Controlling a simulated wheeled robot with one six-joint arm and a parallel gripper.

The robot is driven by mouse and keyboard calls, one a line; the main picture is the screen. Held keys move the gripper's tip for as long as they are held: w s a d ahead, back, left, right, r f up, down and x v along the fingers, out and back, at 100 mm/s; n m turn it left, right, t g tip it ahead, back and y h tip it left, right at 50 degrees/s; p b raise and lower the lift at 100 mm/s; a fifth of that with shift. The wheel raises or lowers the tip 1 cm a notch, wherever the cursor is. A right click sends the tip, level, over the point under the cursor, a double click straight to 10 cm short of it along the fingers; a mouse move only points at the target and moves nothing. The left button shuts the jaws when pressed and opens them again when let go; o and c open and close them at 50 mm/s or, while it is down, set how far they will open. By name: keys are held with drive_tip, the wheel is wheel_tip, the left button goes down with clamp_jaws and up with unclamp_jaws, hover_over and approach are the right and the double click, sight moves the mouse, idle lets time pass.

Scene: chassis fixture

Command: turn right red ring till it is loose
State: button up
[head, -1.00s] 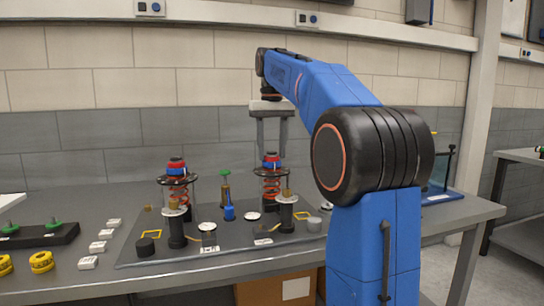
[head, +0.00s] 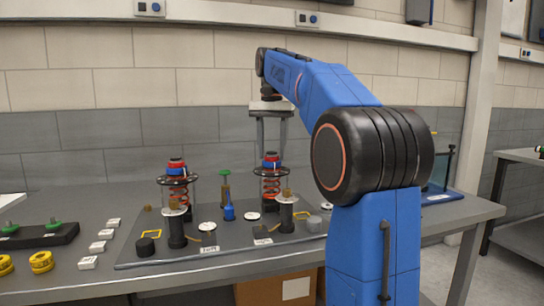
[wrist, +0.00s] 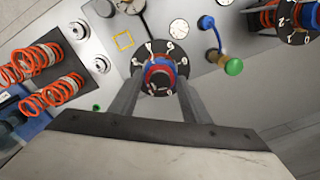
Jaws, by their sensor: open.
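The right red ring (head: 271,154) sits on top of the right spring stand (head: 271,184), above a blue ring (head: 271,163). In the wrist view the red ring (wrist: 159,73) shows near the middle, with blue parts and a dark numbered disc around and below it. My gripper (head: 272,146) is open, pointing down over this stand. In the wrist view its two fingers (wrist: 159,85) reach down on either side of the ring. I cannot tell whether they touch it. The left spring stand has its own red ring (head: 176,161).
Between the stands are a green-topped post (head: 224,174) and a blue part (head: 229,211). Black posts (head: 286,215) stand in front on the dark plate (head: 140,262). Orange springs (wrist: 50,98) lie off to one side in the wrist view.

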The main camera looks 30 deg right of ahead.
drive_tip(key=m, duration=0.3)
drive_tip(key=shift+m, duration=0.4)
drive_tip(key=m, duration=0.4)
drive_tip(key=shift+m, duration=2.4)
drive_tip(key=m, duration=0.4)
drive_tip(key=shift+c, duration=0.6)
